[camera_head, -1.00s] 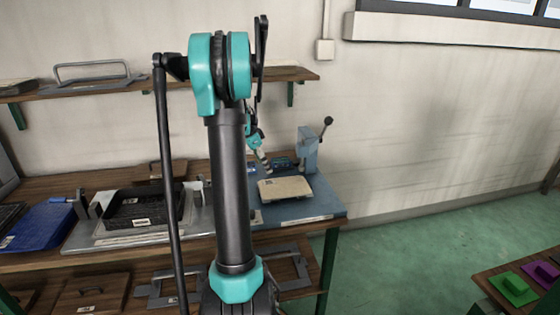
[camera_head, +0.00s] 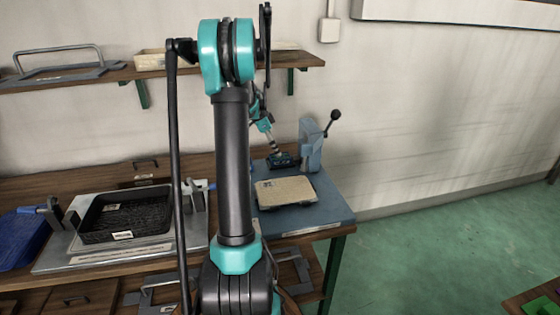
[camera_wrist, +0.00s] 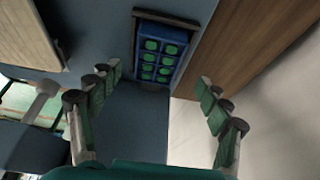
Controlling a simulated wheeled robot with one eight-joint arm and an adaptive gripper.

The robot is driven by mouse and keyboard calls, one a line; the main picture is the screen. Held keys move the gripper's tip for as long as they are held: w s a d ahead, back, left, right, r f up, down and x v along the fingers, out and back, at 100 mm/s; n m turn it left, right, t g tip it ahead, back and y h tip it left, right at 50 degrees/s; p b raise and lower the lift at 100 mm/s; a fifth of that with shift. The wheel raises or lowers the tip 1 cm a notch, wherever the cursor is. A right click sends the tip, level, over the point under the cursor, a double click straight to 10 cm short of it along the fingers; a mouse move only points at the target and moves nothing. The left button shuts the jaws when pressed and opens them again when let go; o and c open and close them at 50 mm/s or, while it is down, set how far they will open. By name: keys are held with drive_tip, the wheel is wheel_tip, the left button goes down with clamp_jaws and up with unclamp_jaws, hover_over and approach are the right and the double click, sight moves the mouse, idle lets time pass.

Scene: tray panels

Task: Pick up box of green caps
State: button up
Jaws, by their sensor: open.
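The box of green caps (camera_wrist: 160,52) is blue, with several round green caps in rows. It lies on a blue-grey surface in the wrist view. My gripper (camera_wrist: 158,80) is open, its fingers spread left and right. The box shows just beyond and between the fingertips, with nothing held. In the head view my gripper (camera_head: 282,160) is small and dark beside the blue-grey lever device, at the back of the workbench. I cannot separate the box from the gripper there.
A tan board (camera_head: 285,192) lies on the blue-grey bench top (camera_head: 325,212), in front of the gripper. The lever device (camera_head: 310,146) stands close on the right. A black tray (camera_head: 125,215) sits further left. A wooden shelf (camera_head: 110,72) runs above.

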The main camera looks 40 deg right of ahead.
sight(279, 158)
drive_tip(key=shift+x, duration=2.2)
drive_tip(key=shift+s+a, duration=0.1)
drive_tip(key=shift+s, duration=0.1)
drive_tip(key=c, duration=1.4)
drive_tip(key=shift+o, duration=0.2)
